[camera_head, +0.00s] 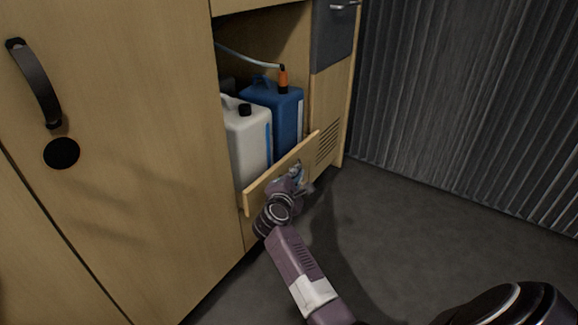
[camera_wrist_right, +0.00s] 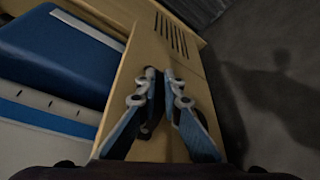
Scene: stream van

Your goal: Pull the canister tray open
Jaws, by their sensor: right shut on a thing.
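The canister tray (camera_head: 262,187) has a low light-wood front board at the bottom of the cabinet opening. This board stands a little forward of the cabinet face. A white canister (camera_head: 250,140) and a blue canister (camera_head: 285,115) stand upright behind it. The tray board also shows in the right wrist view (camera_wrist_right: 118,95), with the blue canister (camera_wrist_right: 60,50) to its left. My right gripper (camera_head: 297,174) is at the outer side of the board, shut on the tray's front. Its fingertips (camera_wrist_right: 161,74) are close together; the exact grip point is partly hidden. My left gripper is out of view.
A closed wooden cabinet door (camera_head: 130,190) with a black handle (camera_head: 36,85) is at left. A hose with an orange-topped fitting (camera_head: 283,79) runs to the blue canister. A ribbed dark wall (camera_head: 450,90) is at right. The grey floor (camera_head: 430,230) before it is clear.

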